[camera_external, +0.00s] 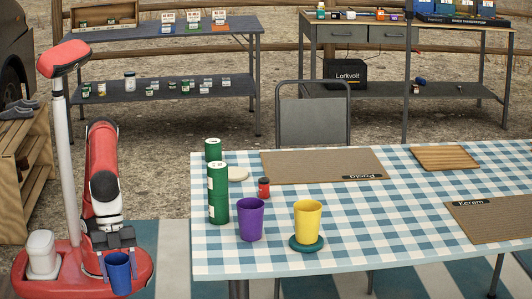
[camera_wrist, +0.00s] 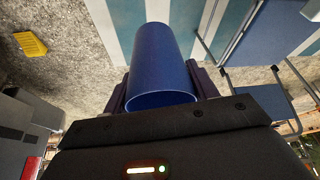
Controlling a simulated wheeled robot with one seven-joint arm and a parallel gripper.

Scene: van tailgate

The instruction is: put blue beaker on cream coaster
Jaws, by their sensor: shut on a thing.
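My gripper (camera_external: 118,255) is shut on the blue beaker (camera_external: 118,273), which it holds upright over my base, left of the table. In the wrist view the blue beaker (camera_wrist: 162,65) sits between the two dark fingers of my gripper (camera_wrist: 163,88).
The checked table (camera_external: 400,220) holds two green cylinders (camera_external: 218,195), a purple beaker (camera_external: 250,219), a small red jar (camera_external: 263,187) and a yellow beaker (camera_external: 307,221) on a green coaster (camera_external: 306,245). A woven mat (camera_external: 310,167) lies behind. A chair (camera_external: 313,115) stands at the far side.

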